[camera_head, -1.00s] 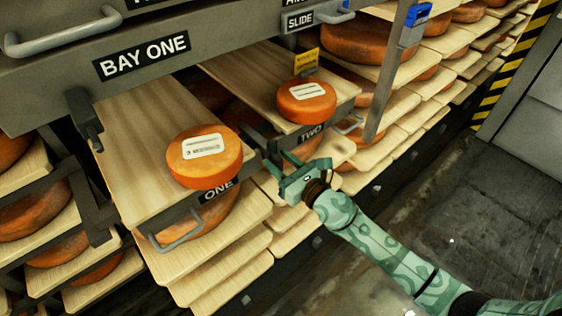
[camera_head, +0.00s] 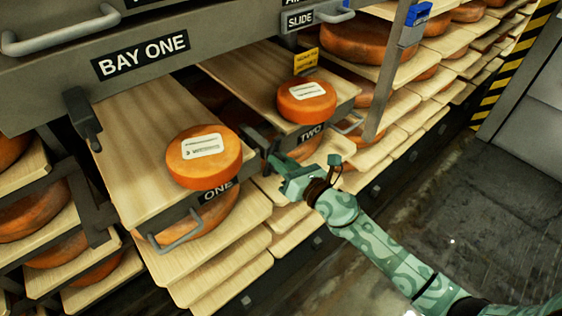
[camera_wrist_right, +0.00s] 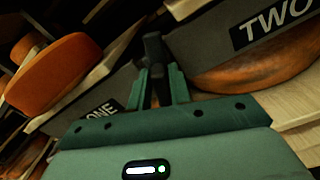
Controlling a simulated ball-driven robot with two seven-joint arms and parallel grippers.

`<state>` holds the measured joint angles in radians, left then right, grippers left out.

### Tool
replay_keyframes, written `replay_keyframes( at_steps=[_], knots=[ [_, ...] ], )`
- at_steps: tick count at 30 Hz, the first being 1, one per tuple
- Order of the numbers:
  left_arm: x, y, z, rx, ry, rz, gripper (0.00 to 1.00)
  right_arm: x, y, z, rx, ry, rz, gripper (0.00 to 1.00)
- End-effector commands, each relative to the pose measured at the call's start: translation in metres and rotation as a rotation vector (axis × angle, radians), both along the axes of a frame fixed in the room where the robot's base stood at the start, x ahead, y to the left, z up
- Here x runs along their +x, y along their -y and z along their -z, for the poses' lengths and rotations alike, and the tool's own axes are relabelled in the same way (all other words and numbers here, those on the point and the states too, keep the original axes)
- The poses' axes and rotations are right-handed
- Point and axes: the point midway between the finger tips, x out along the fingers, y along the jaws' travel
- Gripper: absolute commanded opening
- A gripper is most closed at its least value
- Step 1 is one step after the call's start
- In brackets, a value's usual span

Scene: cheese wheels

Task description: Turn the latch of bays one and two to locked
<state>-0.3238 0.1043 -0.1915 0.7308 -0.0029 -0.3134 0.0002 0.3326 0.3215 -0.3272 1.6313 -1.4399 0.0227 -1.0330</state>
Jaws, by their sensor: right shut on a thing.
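A dark latch (camera_head: 256,138) sits between the board labelled ONE (camera_head: 217,190) and the board labelled TWO (camera_head: 311,133). My right gripper (camera_head: 275,157) is shut on the end of this latch's handle. In the right wrist view the dark handle (camera_wrist_right: 154,50) stands between the two green fingers (camera_wrist_right: 158,88), which hide its lower part. A second dark latch (camera_head: 83,117) hangs at the left of the bay one board, with no gripper near it. Whether either latch is locked cannot be told. My left gripper is not in view.
An orange cheese wheel (camera_head: 204,157) with a white label lies on board ONE, and another (camera_head: 306,101) lies on board TWO. Metal pull handles (camera_head: 175,236) jut from the board fronts. More cheese shelves lie below. The floor (camera_head: 450,200) at right is clear.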

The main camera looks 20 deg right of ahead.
Motion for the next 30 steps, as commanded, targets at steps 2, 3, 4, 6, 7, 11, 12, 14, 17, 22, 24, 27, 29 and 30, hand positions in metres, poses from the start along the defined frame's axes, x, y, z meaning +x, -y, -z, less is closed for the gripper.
replay_keyframes(
  at_steps=[2,3,4,6,7,11,12,14,17,22,24,27,29,30],
  knots=[
    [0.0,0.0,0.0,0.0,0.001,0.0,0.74,0.0,0.001,0.001,0.067,-0.026,0.001,0.0],
    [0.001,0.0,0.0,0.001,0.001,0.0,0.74,0.0,0.002,0.001,0.103,-0.039,0.001,0.0],
    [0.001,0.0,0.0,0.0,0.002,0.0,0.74,0.0,0.002,0.001,0.131,-0.049,0.001,0.0],
    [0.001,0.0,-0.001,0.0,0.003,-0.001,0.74,0.0,0.002,0.002,0.193,-0.072,0.001,0.0],
    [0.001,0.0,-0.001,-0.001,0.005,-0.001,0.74,0.001,0.003,0.002,0.22,-0.082,0.001,0.0],
    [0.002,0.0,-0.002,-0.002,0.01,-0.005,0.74,0.001,0.004,0.003,0.338,-0.125,0.002,0.0],
    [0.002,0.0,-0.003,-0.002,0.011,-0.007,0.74,0.001,0.005,0.003,0.372,-0.137,0.002,0.0],
    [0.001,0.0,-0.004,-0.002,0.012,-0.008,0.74,0.001,0.005,0.003,0.425,-0.155,0.002,0.0],
    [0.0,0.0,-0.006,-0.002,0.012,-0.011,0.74,0.002,0.006,0.004,0.516,-0.188,0.002,0.0],
    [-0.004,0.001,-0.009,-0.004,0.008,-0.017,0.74,0.002,0.007,0.005,0.667,-0.243,0.002,0.0],
    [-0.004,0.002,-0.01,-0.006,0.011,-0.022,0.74,0.002,0.007,0.006,0.728,-0.265,0.002,0.0],
    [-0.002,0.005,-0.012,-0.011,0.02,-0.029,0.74,0.002,0.008,0.007,0.813,-0.296,0.002,0.0],
    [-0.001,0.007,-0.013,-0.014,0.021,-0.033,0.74,0.002,0.008,0.007,0.861,-0.313,0.002,0.0],
    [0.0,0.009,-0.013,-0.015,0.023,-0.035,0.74,0.002,0.008,0.008,0.89,-0.324,0.003,0.0]
  ],
)
